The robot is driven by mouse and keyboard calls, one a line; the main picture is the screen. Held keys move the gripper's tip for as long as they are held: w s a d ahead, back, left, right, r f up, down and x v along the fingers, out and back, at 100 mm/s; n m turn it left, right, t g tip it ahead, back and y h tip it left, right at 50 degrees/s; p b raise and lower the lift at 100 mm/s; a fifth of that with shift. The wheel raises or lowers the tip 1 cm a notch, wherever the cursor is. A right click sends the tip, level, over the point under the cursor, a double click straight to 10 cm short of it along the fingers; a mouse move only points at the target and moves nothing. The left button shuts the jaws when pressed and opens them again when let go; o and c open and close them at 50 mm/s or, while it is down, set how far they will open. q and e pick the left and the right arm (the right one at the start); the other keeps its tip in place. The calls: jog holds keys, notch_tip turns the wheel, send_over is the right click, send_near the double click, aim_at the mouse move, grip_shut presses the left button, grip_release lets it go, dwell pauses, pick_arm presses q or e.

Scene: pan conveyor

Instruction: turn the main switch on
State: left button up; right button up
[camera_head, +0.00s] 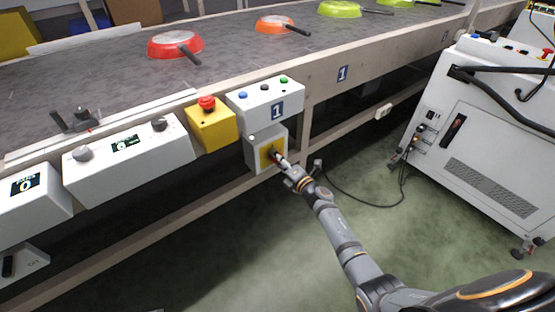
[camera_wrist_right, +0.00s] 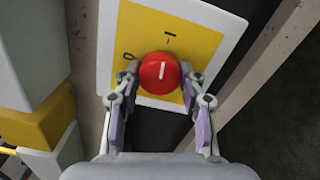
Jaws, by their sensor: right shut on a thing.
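The main switch is a red round knob (camera_wrist_right: 160,73) with a white line, on a yellow plate (camera_wrist_right: 199,43) with a white border. The white line points roughly up, toward the I mark; a 0 mark is at the upper left of the knob. In the head view the white switch box (camera_head: 254,153) hangs below the button box, its knob mostly hidden by my gripper. My right gripper (camera_head: 283,160) is at the plate, its fingers shut on the knob from both sides, as the right wrist view (camera_wrist_right: 160,95) shows. My left gripper is not in view.
Above are a button box (camera_head: 266,108) with blue, black and green buttons and a yellow box (camera_head: 212,132) with a red stop button. Colored pans (camera_head: 175,44) lie on the conveyor (camera_head: 120,75). A white cabinet (camera_head: 480,140) stands right; a cable crosses the green floor.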

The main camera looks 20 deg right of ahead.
jog(key=o, duration=1.2)
jog(key=shift+c, duration=0.2)
jog(key=v, duration=1.2)
jog(key=shift+d, duration=0.1)
